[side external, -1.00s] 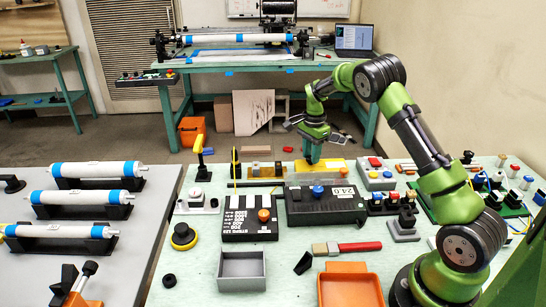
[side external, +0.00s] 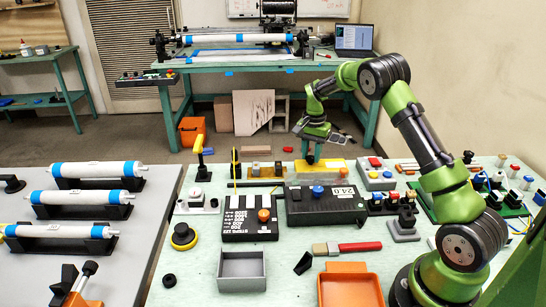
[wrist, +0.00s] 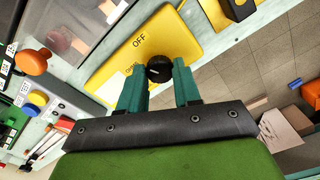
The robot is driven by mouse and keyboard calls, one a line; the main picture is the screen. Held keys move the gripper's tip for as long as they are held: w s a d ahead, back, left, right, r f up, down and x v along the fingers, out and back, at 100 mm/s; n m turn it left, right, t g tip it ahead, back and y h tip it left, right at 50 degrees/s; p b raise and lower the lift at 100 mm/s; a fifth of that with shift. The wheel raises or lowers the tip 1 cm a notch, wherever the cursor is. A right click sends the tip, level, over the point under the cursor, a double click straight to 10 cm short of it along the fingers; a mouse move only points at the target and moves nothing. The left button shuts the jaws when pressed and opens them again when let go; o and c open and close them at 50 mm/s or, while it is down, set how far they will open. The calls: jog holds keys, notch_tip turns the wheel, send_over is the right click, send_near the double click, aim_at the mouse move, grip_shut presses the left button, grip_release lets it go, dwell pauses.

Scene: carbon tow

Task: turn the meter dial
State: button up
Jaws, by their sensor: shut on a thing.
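The meter is a yellow panel with "OFF" printed on it, seen in the wrist view (wrist: 150,42) and behind the black boxes in the side view (side external: 334,167). Its dial is a round black knob (wrist: 159,70) with a small pale mark, near the panel's edge. My gripper (wrist: 160,75) has its two teal fingers on either side of the knob and is shut on it.
A black box with a blue knob (side external: 320,207) and a black box with an orange knob (side external: 249,226) stand in front of the panel. A grey box with coloured buttons (side external: 376,177) is to its right. A grey tray (side external: 242,285) and orange tray (side external: 350,290) lie nearer.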

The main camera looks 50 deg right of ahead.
aim_at(311, 157)
jog(key=n, duration=0.6)
jog(key=shift+n, duration=0.4)
dwell(0.3)
jog(key=o, duration=1.1)
jog(key=shift+c, duration=0.2)
notch_tip(311, 157, up, 17)
